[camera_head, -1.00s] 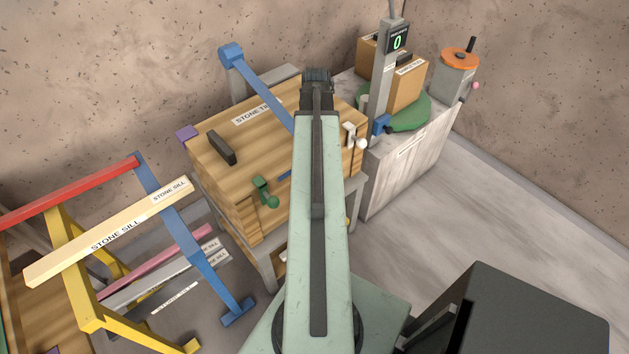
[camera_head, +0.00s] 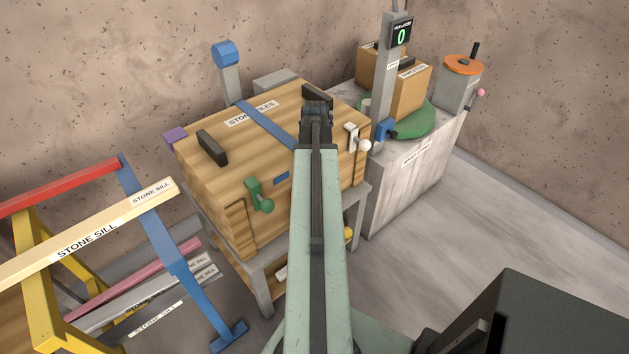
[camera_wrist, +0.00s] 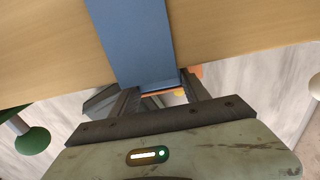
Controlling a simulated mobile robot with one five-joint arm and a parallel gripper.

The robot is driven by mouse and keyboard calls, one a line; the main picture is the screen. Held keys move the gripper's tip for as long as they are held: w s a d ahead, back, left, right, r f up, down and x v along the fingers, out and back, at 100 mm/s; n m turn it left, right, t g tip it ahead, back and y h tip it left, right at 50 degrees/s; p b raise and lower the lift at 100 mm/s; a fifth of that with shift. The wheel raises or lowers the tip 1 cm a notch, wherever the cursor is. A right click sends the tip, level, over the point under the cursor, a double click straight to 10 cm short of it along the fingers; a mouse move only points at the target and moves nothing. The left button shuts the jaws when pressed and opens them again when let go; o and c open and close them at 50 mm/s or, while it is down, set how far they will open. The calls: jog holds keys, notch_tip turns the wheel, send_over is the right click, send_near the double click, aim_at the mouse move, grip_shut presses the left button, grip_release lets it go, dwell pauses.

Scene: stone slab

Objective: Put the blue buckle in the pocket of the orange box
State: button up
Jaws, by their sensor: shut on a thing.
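A blue strap (camera_head: 262,122) lies across the top of the wooden crate (camera_head: 228,178) labelled for stone tiles and runs toward the front, behind my arm. In the wrist view the strap (camera_wrist: 133,38) comes down over the crate and ends between the fingers of my gripper (camera_wrist: 160,95). My gripper is shut on the blue buckle at that end; the buckle is mostly hidden. In the head view my gripper (camera_head: 316,112) is seen from behind, over the crate's front side. Small orange parts (camera_wrist: 196,72) show just beyond the fingers; the orange box's pocket cannot be made out.
A green latch (camera_head: 258,196) and a white latch (camera_head: 356,138) stick out from the crate. A blue-capped post (camera_head: 228,62) stands behind it. A bench (camera_head: 415,160) with a scale is on the right; a yellow-legged rack (camera_head: 40,270) is on the left.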

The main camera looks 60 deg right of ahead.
jog(key=shift+f, duration=0.1)
jog(key=o, duration=1.6)
jog(key=shift+c, duration=0.2)
notch_tip(320, 180, up, 12)
jog(key=p, duration=1.2)
jog(key=shift+r, duration=0.2)
